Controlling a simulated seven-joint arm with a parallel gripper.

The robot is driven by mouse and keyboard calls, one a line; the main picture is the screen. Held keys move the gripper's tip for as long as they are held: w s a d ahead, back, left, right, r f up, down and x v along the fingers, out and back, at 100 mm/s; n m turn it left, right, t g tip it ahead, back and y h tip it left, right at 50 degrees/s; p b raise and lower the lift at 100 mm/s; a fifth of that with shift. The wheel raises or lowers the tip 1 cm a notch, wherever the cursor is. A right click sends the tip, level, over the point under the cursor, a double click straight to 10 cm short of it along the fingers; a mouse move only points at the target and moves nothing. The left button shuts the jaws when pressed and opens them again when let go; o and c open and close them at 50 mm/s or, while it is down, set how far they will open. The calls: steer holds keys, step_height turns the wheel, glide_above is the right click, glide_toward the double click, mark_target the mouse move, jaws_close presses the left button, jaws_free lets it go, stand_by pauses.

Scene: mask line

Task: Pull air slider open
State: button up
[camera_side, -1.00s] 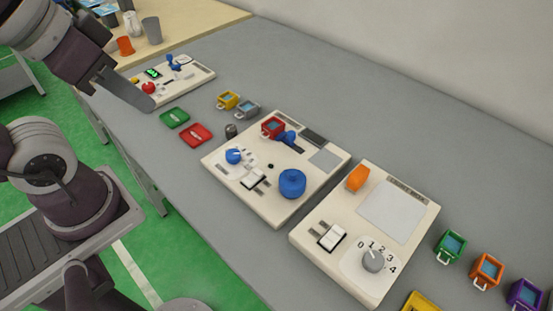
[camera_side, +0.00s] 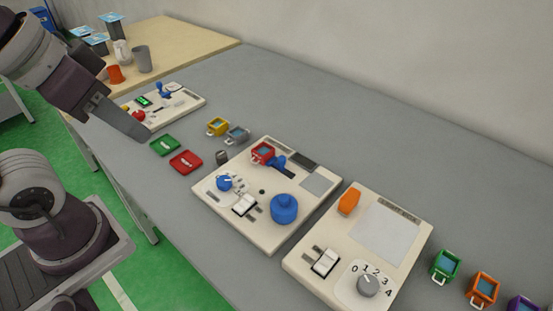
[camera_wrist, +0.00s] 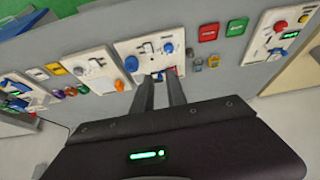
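Two white slider handles stand on cream panels in the side view: one on the middle panel (camera_side: 245,204), one on the right panel (camera_side: 325,262). No readable label tells me which is the air slider. The middle slider also shows in the wrist view (camera_wrist: 147,47). My gripper (camera_side: 140,133) is at the upper left of the side view, apart from both sliders. In the wrist view my gripper (camera_wrist: 160,80) has two dark fingers with a gap between them and nothing held.
The right panel has a grey numbered dial (camera_side: 368,285) and an orange rocker (camera_side: 348,201). Bare grey table lies behind the panels.

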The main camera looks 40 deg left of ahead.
steer(key=o, duration=0.4)
steer(key=w+r+n+g, duration=0.1)
steer(key=w+n, duration=0.1)
steer(key=w, duration=0.6)
steer(key=shift+d+g, duration=0.2)
steer(key=shift+g, duration=0.1)
steer(key=n+g, duration=0.4)
steer(key=n, duration=0.2)
glide_above(282, 157)
steer(key=s, duration=0.2)
step_height(282, 157, down, 15)
steer(key=shift+n, duration=0.4)
steer(key=f, duration=0.3)
steer(key=w+f, duration=0.1)
steer(key=f, duration=0.5)
steer(key=shift+w+f, duration=0.35)
steer(key=shift+w, duration=0.05)
steer(key=shift+f, duration=0.45)
jaws_close()
steer(key=shift+d, duration=0.1)
